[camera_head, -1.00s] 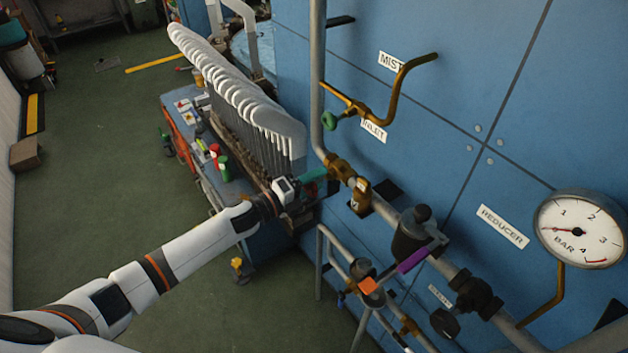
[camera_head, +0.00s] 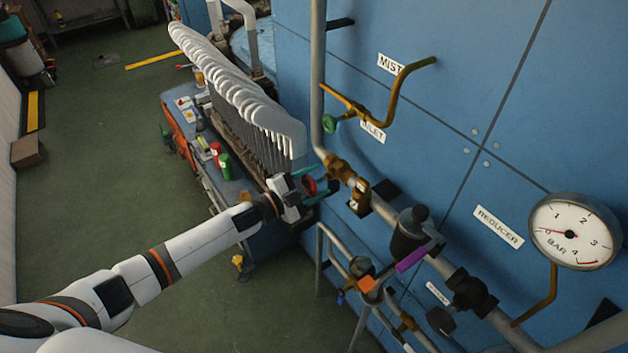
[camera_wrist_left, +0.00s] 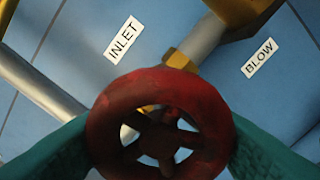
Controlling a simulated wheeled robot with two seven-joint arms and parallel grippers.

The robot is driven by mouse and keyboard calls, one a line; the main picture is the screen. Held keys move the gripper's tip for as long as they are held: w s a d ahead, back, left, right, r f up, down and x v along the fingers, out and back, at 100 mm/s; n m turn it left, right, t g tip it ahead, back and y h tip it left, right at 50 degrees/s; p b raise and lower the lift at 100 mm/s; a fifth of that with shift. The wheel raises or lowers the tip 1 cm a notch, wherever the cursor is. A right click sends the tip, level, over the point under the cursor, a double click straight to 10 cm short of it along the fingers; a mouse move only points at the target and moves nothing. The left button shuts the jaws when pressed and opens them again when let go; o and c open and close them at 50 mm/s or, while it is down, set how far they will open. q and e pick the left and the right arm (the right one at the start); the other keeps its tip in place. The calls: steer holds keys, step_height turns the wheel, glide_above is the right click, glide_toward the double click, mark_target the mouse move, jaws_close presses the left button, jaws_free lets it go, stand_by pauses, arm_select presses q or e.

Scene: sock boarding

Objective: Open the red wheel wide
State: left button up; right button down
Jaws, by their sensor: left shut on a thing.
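The red wheel (camera_wrist_left: 160,125) fills the lower middle of the left wrist view, with a brass fitting behind it. It also shows small in the head view (camera_head: 309,186), between the fingers of my left gripper (camera_head: 318,184). In the left wrist view the green fingers of my left gripper (camera_wrist_left: 160,140) lie on both sides of the wheel, against its rim, so the gripper is shut on it. The wheel's lower edge is cut off in the wrist view. My right gripper is not in view.
Brass valve bodies (camera_head: 358,196) and grey pipes run along the blue wall (camera_head: 440,150). A pressure gauge (camera_head: 575,232) reads near 0. A green handle (camera_head: 329,123) is above. A row of white sock forms (camera_head: 235,85) stands left of the pipe.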

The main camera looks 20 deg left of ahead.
arm_select(q)
steer(key=n, duration=0.6)
steer(key=shift+f+n+p, duration=0.1)
steer(key=shift+n+p, duration=0.2)
steer(key=n, duration=0.6)
steer(key=shift+s+d+f, duration=0.1)
steer(key=shift+s+d, duration=0.05)
steer(key=n, duration=0.3)
steer(key=n+b, duration=0.1)
steer(key=n, duration=0.2)
steer(key=shift+n, duration=0.3)
steer(key=n+b, duration=0.2)
steer(key=n, duration=0.4)
steer(key=shift+s+d, duration=0.1)
steer(key=shift+b, duration=0.3)
steer(key=o, duration=1)
steer(key=shift+r, duration=0.2)
